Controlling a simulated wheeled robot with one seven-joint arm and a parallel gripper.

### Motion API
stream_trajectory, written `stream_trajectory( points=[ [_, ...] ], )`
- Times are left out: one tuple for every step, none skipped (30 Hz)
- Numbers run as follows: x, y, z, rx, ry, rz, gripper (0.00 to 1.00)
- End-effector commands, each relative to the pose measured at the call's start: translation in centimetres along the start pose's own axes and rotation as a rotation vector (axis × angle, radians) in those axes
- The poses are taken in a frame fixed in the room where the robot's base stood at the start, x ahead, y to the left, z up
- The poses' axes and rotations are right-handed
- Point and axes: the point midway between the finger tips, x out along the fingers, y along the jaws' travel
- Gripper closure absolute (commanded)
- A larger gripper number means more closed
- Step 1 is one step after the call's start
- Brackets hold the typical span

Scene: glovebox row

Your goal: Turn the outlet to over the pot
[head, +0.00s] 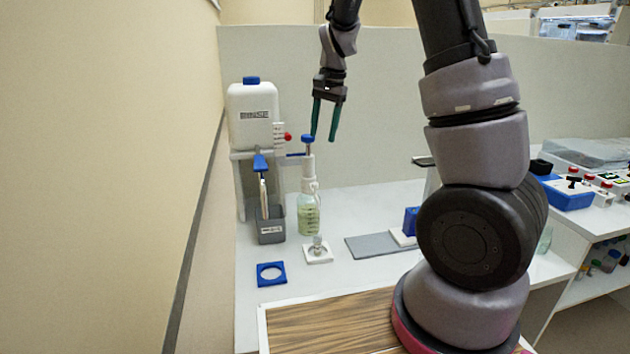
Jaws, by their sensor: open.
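A clear bottle (309,215) of pale green liquid stands upright on the white bench, with a white dispenser head (309,172) and a blue knob (308,139) on top. A thin blue arm (295,155), which looks like the outlet, points left from the head. A small pot-like vessel (318,246) sits on a white square base in front of the bottle. A grey labelled box (271,235) stands left of the bottle. I cannot tell for certain which is the pot.
A white tank (252,115) stands on a stand at the back left, with a blue-handled metal piece (261,165) before it. My arm hides part of the right side.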

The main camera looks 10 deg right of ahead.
Motion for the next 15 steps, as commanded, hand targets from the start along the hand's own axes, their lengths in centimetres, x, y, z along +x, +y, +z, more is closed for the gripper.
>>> stream_trajectory(
  points=[
    [1.8,-0.8,-0.5,0.007,0.006,0.040,0.43],
    [2.6,-1.1,-0.8,0.013,0.011,0.058,0.43],
    [3.5,-1.5,-1.1,0.022,0.018,0.079,0.43],
    [4.1,-1.8,-1.3,0.026,0.024,0.093,0.43],
    [4.7,-2.0,-1.5,0.029,0.029,0.105,0.43],
    [5.2,-2.3,-1.7,0.032,0.036,0.119,0.43],
    [5.5,-2.4,-1.8,0.034,0.041,0.127,0.43],
    [5.8,-2.5,-1.9,0.036,0.044,0.134,0.43],
    [6.1,-2.6,-2.0,0.039,0.048,0.140,0.43],
    [6.3,-2.7,-2.1,0.040,0.050,0.143,0.43],
    [6.5,-2.7,-2.1,0.040,0.051,0.146,0.43],
    [6.8,-2.7,-2.1,0.041,0.051,0.148,0.43],
    [7.0,-2.7,-2.1,0.041,0.051,0.149,0.43],
    [7.3,-2.6,-2.1,0.042,0.050,0.149,0.43],
    [7.8,-2.5,-2.2,0.042,0.050,0.149,0.43]
  ],
)
